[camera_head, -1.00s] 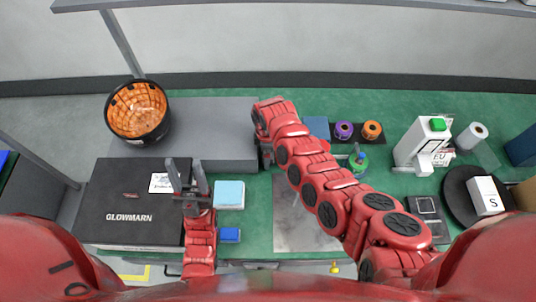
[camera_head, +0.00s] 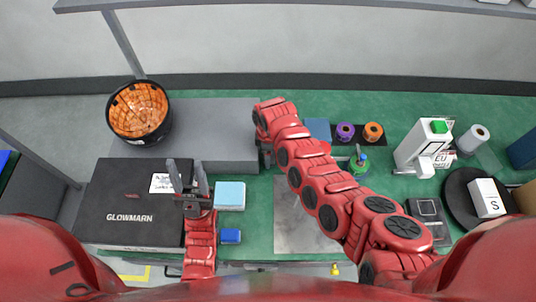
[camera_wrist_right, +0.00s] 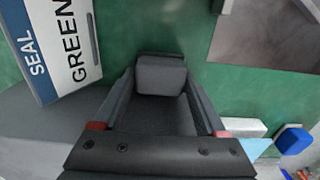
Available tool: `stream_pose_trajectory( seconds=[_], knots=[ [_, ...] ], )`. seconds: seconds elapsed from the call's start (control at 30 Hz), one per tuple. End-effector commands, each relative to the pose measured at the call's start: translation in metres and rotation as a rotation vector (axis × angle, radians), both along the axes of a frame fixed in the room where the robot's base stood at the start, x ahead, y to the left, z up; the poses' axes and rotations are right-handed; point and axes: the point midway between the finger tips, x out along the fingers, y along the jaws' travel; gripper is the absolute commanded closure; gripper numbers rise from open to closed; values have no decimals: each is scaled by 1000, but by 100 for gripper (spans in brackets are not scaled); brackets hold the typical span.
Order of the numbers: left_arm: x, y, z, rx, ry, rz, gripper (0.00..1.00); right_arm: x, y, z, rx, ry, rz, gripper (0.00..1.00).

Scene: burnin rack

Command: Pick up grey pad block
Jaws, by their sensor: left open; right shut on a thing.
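The grey pad block (camera_wrist_right: 160,75) shows in the right wrist view as a small rounded grey block between the fingertips of my right gripper (camera_wrist_right: 161,83). That gripper is shut on it, above green mat and a dark grey surface. In the head view my right gripper (camera_head: 266,157) points down beside the right end of the long grey platform, and I cannot make out the block there. My left gripper (camera_head: 188,180) is open and empty, fingers up, over the right edge of the black GLOWMARN case (camera_head: 120,205).
A light blue pad stack (camera_head: 230,194) and a blue block (camera_head: 230,236) lie right of my left gripper. The grey platform (camera_head: 215,130) carries an orange-lined bowl (camera_head: 138,112). A metal plate (camera_head: 292,225) lies mid-table. A SEAL GREEN box (camera_wrist_right: 55,45) is near the right gripper.

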Motion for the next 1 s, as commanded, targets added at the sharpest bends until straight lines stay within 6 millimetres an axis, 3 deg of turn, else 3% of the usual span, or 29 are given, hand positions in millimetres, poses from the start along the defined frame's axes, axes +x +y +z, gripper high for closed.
stream_pose_trajectory(
  seconds=[0.37,1.0],
  knots=[
    [0,0,-17,0,0,0,50,1,2,32,7,-8,-3,81],
    [0,0,-26,0,0,0,50,-70,10,39,4,-5,-1,81]
  ],
)
